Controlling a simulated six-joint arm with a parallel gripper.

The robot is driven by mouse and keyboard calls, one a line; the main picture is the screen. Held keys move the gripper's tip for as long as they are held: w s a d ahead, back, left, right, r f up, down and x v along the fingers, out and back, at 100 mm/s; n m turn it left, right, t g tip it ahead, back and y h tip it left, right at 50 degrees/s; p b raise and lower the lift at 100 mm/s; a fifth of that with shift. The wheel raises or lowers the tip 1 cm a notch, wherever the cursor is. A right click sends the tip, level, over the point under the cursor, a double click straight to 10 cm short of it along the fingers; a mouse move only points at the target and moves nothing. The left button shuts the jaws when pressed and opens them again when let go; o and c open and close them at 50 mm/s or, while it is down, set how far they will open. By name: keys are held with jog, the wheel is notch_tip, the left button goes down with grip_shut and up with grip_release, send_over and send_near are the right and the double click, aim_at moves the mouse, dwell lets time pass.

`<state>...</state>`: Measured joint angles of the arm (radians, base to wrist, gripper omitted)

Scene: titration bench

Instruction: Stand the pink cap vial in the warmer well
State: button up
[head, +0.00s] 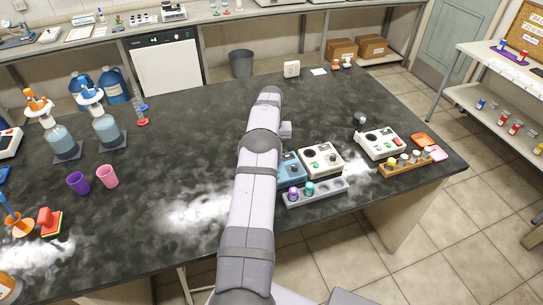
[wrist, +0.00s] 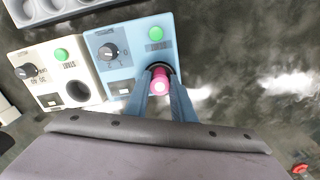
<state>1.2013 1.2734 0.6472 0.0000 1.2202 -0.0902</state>
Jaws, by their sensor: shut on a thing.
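In the wrist view the pink cap vial (wrist: 160,85) is between the two fingers of my gripper (wrist: 161,77), which is shut on it. It is seen from above at the dark round well (wrist: 160,66) of the blue warmer (wrist: 125,60). The dark rim shows around the far side of the cap. How deep the vial sits cannot be told, as its body is hidden under the cap. The blue warmer also shows in the head view (head: 290,166), partly behind my arm. My gripper and the pink cap vial are hidden there.
A white device (wrist: 53,74) with an empty dark well stands beside the blue warmer. A grey rack (head: 325,189) with purple-capped and teal-capped vials is in front of them. Another white device (head: 380,143) and an orange rack (head: 412,163) stand to the right.

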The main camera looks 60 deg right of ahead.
jog(key=shift+f, duration=0.15)
jog(key=o, duration=1.3)
jog(key=shift+o, duration=0.2)
jog(key=shift+r+p, duration=1.65)
jog(key=shift+r, duration=1.4)
